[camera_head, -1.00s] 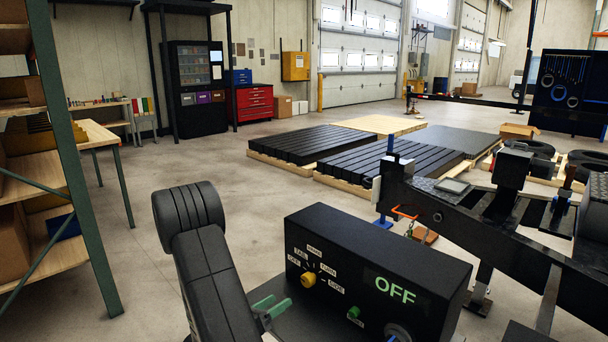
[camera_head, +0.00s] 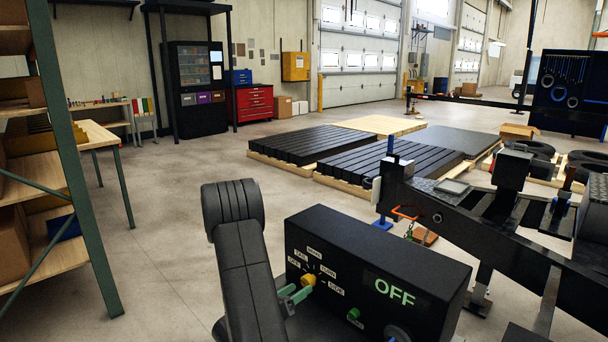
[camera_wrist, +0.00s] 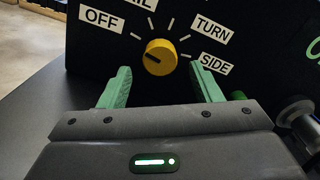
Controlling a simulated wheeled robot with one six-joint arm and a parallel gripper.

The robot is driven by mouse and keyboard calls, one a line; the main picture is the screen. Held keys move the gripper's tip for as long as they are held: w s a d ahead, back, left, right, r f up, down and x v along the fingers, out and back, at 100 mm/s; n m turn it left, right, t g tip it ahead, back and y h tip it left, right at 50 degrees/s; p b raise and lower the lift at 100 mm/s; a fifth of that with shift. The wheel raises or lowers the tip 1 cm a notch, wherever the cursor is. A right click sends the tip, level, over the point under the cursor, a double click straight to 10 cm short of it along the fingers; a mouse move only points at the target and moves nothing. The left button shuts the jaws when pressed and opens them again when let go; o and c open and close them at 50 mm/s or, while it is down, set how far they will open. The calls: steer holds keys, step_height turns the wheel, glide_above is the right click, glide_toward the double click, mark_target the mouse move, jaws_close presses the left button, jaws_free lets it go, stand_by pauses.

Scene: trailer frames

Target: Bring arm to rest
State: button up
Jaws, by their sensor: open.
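My gripper (camera_head: 294,294) has green fingers and is near the front face of a black control box (camera_head: 385,262). In the wrist view my gripper (camera_wrist: 160,76) is open, with its two fingertips apart on either side below a yellow knob (camera_wrist: 160,57). Nothing is between the fingers. The yellow knob (camera_head: 308,280) sits among labels reading OFF, TURN and SIDE, plus others. Its dark mark points left, toward the OFF side. The box's display reads OFF in green (camera_head: 395,290). Whether the fingers touch the box face cannot be told.
A dark trailer frame (camera_head: 470,215) stands behind and right of the box. A green knob (camera_head: 354,314) is on the box's lower face. A shelf (camera_head: 85,190) stands at the left. Low pallets (camera_head: 390,165) lie beyond. Open concrete floor lies between shelf and box.

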mark_target(305, 284)
steer(key=x, duration=0.3)
steer(key=shift+w+d, duration=0.3)
steer(key=m, duration=0.4)
steer(key=shift+a, duration=0.1)
steer(key=m, duration=0.4)
steer(key=shift+p, duration=0.4)
steer(key=shift+b+v, duration=0.35)
steer(key=shift+v, duration=2.2)
